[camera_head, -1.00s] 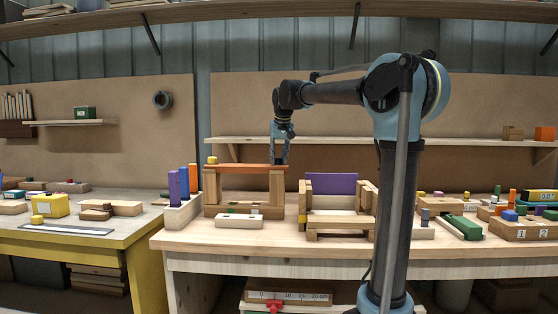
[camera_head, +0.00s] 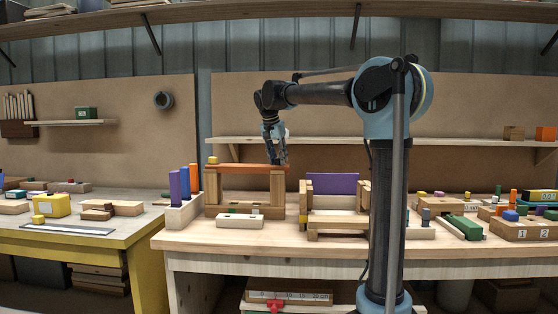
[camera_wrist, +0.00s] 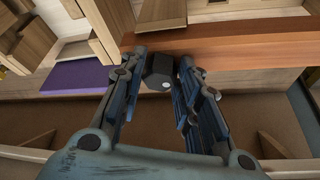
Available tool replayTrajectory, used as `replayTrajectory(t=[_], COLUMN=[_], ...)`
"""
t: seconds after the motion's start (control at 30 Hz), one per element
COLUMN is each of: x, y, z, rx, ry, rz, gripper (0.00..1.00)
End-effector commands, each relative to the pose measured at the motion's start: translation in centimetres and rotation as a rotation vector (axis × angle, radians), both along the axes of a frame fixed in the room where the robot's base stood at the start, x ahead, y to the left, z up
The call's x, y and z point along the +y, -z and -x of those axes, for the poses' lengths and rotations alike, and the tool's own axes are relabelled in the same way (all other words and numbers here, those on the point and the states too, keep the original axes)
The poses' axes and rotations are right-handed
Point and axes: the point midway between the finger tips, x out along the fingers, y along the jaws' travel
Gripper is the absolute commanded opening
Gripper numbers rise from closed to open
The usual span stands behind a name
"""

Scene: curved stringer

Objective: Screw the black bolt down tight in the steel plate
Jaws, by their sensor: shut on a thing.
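In the wrist view a small black faceted piece (camera_wrist: 160,72) with a pale spot on its face sits between the two fingertips of my gripper (camera_wrist: 160,66). My gripper is shut on it. I cannot tell for certain that it is the black bolt. In the head view my gripper (camera_head: 279,159) points down, tilted, at the right end of an orange-red beam (camera_head: 240,166) lying on two wooden posts. The black piece is too small to make out there. No steel plate can be clearly identified; a flat grey strip (camera_head: 66,229) lies on the left table.
A frame with a purple panel (camera_head: 334,184) stands right of the beam. A white block with purple and orange pegs (camera_head: 180,216) stands to its left. Several blocks crowd the bench's right side, including a green one (camera_head: 464,229). The bench's front edge has some free room.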

Motion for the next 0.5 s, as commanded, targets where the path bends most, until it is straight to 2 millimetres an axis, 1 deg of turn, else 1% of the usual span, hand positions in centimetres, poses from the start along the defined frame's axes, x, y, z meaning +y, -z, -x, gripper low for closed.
replayTrajectory(t=[0.2, 0.23, 0.27, 0.3, 0.5], x=[-0.07, -0.06, -0.06, -0.07, -0.06], y=[0.25, 0.24, 0.24, 0.24, 0.11], z=[-0.03, -0.05, -0.05, -0.06, -0.07], rx=[0.001, 0.001, 0.001, 0.001, -0.001], ry=[0.008, 0.008, 0.008, 0.008, 0.005], rz=[0.000, 0.000, 0.000, 0.000, 0.000], gripper=[0.01, 0.37, 0.44, 0.53, 0.54])
